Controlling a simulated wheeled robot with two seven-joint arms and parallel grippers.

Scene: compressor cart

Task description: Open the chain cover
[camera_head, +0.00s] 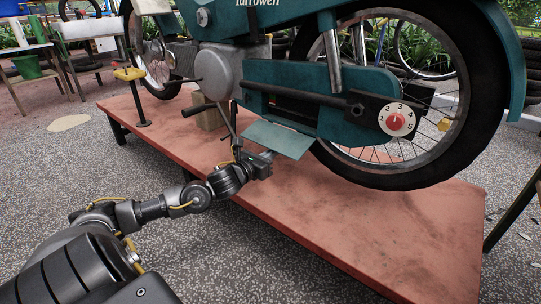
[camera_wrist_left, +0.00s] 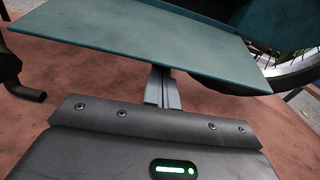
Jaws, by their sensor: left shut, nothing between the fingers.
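The teal chain cover (camera_head: 278,138) appears as a flat flap sticking outward at the lower edge of the motorcycle's teal chain case (camera_head: 292,77). A dark gap with a bit of red shows in the case above it. In the left wrist view the flap (camera_wrist_left: 140,38) spans the upper part of the picture. My left gripper (camera_head: 267,156) is shut and empty, just below the flap's outer part. Its fingers (camera_wrist_left: 162,88) point toward the flap's underside and their tips are partly hidden by it, so I cannot tell whether they touch. My right gripper is out of view.
The motorcycle stands on a reddish platform (camera_head: 400,232). A rear wheel (camera_head: 455,75) and a red numbered dial (camera_head: 396,121) are to the right. A pedal lever (camera_head: 200,108) sticks out left of the gripper. The platform's front right is clear.

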